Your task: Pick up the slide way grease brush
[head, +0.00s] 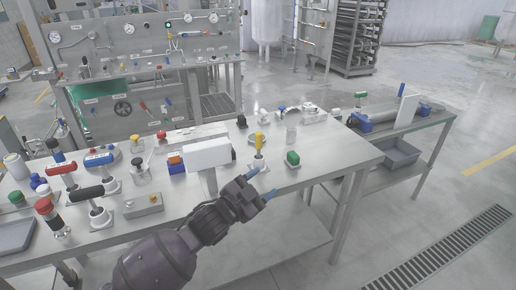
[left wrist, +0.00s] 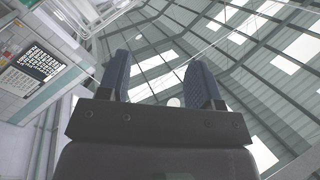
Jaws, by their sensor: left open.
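My left gripper (head: 263,187) is open and empty in the head view, over the front edge of the steel table (head: 335,156). Its two blue fingers stand apart in the left wrist view (left wrist: 160,68), with only roof beams and skylights between them. A yellow-handled tool (head: 259,141) stands upright on a small pale base just beyond the fingers, apart from them. I cannot tell for sure whether it is the slide way grease brush; its lower end is too small to read. My right gripper does not show.
Several red-, black- and blue-topped fixtures crowd the table's left. A second table (head: 425,124) stands at the right.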

